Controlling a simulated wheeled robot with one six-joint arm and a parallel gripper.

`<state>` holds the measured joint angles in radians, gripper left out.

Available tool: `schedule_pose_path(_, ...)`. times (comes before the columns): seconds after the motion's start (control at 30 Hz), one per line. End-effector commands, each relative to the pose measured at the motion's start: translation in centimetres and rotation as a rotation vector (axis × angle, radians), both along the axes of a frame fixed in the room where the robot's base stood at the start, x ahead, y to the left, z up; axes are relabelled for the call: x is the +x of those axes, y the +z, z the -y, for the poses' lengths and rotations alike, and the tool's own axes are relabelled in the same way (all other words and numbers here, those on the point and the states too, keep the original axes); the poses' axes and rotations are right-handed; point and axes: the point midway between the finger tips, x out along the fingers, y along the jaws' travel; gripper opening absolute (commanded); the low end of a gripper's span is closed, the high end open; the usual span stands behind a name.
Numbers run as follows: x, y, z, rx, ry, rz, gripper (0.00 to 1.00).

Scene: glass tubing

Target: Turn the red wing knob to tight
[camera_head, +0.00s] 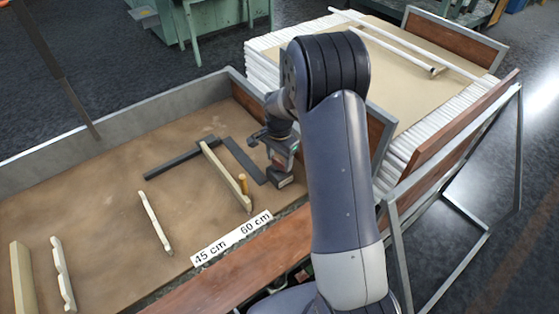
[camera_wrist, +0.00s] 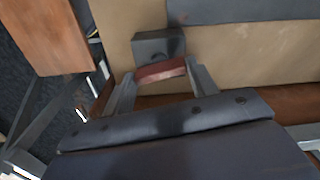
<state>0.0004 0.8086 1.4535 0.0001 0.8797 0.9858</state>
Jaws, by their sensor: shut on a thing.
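The red wing knob (camera_wrist: 161,71) shows in the wrist view, set against a dark grey block (camera_wrist: 158,43). My gripper (camera_wrist: 160,74) has one finger at each end of the knob and is shut on it. In the head view my gripper (camera_head: 284,178) is low at the right end of the brown bench, beside the dark grey bars.
A white label (camera_head: 231,238) reads 45 cm and 60 cm. A grey-walled edge (camera_head: 150,111) runs along the back. White tubes are stacked at right.

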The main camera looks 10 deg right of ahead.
Motion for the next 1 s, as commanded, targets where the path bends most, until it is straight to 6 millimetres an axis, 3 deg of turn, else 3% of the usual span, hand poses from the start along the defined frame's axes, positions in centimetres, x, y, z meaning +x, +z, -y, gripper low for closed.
schedule_pose_path(0.4,0.06,0.05,0.01,0.000,-0.184,0.001,0.32)
schedule_pose_path(0.93,0.07,0.09,0.01,0.000,-0.210,0.002,0.32)
schedule_pose_path(0.97,0.07,0.09,0.01,0.000,-0.210,0.002,0.55)
schedule_pose_path(1.0,0.06,0.09,0.01,0.000,-0.210,0.002,0.58)
